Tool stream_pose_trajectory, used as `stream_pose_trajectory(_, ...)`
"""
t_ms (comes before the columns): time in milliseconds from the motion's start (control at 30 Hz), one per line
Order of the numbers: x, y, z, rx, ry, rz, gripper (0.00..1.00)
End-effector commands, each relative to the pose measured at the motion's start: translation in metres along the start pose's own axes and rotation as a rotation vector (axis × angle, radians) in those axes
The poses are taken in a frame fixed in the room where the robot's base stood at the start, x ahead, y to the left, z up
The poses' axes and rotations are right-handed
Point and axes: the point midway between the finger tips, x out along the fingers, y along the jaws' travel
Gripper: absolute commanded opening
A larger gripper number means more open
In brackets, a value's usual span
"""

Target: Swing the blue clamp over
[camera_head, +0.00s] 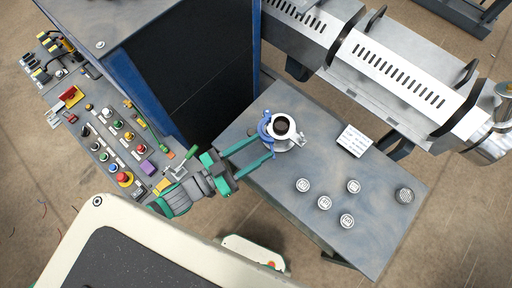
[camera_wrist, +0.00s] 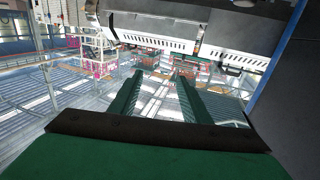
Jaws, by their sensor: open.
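The blue clamp (camera_head: 264,128) shows in the head view at the left side of a round silver fitting (camera_head: 292,138) with a dark opening, on the grey table. My gripper (camera_head: 262,147) is open. Its two green fingers point toward the clamp from the lower left, with the tips close to it. I cannot tell whether they touch it. In the wrist view the fingers (camera_wrist: 158,78) are spread with nothing between them, and neither the clamp nor the fitting shows there.
A control panel (camera_head: 110,140) with buttons and a dark cabinet (camera_head: 190,70) stand to the left. A slotted machine barrel (camera_head: 400,75) runs behind the table.

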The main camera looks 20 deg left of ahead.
Motion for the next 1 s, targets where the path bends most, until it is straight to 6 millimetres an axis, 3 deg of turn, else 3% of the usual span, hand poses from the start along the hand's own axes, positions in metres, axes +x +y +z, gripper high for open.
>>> stream_pose_trajectory(300, -0.002, 0.002, -0.001, 0.0, 0.0, 0.0, 0.43)
stream_pose_trajectory(500, -0.01, 0.008, 0.005, -0.002, -0.014, -0.025, 0.0)
stream_pose_trajectory(567, -0.018, 0.014, 0.012, -0.004, -0.027, -0.051, 0.0)
stream_pose_trajectory(800, -0.059, 0.066, 0.045, -0.017, -0.112, -0.215, 0.0)
stream_pose_trajectory(1000, -0.07, 0.118, 0.058, -0.036, -0.169, -0.353, 0.0)
